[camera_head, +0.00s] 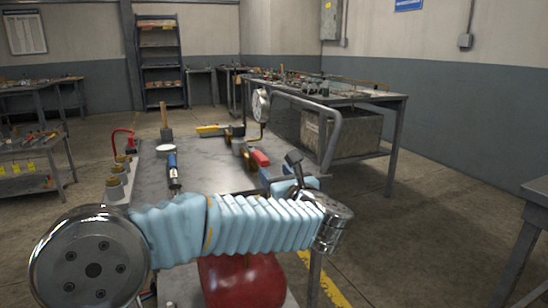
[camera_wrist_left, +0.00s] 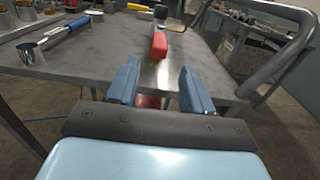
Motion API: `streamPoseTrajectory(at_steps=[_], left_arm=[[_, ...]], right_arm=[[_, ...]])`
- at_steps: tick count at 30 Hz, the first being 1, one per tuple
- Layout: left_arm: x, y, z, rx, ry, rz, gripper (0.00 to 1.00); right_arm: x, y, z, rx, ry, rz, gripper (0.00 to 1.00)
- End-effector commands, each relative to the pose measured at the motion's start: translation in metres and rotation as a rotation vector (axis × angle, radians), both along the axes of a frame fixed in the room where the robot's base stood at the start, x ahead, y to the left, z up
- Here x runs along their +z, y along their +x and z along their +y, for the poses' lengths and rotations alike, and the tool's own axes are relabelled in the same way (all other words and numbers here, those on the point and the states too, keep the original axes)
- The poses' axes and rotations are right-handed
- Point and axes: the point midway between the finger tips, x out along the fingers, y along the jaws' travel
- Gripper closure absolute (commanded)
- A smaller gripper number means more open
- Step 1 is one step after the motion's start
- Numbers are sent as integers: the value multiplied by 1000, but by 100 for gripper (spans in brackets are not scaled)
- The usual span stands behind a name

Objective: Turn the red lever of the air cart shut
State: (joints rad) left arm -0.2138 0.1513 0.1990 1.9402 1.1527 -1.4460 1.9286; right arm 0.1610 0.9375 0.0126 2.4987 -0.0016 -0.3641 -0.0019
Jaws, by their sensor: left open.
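The red lever (camera_head: 260,158) sits on a brass valve (camera_head: 247,157) at the right side of the air cart's grey top (camera_head: 215,180). In the left wrist view the lever (camera_wrist_left: 158,45) points toward me, just beyond the gap between my fingers. My left gripper (camera_head: 272,176) is open, with its blue fingers near the lever's close end. In the left wrist view the gripper (camera_wrist_left: 160,78) is empty and apart from the lever. My light-blue sleeved arm hides part of the cart's near side. My right gripper is not in view.
A bent grey handle rail (camera_head: 333,135) rises at the cart's right. A pressure gauge (camera_head: 261,105) stands behind the valve. A blue-handled tool (camera_head: 173,170), a mallet (camera_head: 165,122) and a white disc (camera_head: 188,141) are on the left. A red tank (camera_head: 242,282) sits below.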

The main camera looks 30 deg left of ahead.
Motion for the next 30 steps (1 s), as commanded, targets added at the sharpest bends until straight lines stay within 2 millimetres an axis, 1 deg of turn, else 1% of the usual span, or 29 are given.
streamPoseTrajectory(at_steps=[1,3,9,12,15,19,27,28,30], left_arm=[[2,7,9,3,0,4,49],[2,18,22,4,1,4,49],[2,48,56,2,2,4,49],[1,59,69,1,4,5,49],[0,68,78,-1,4,6,49],[0,73,84,-2,4,5,49],[-1,74,85,-3,5,5,49],[-1,74,85,-3,5,5,52],[-1,74,85,-3,5,5,63]], right_arm=[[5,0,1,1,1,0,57],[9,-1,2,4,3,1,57],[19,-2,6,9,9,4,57],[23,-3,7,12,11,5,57],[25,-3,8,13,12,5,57],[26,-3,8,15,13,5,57],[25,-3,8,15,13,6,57],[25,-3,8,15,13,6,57],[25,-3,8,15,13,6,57]])
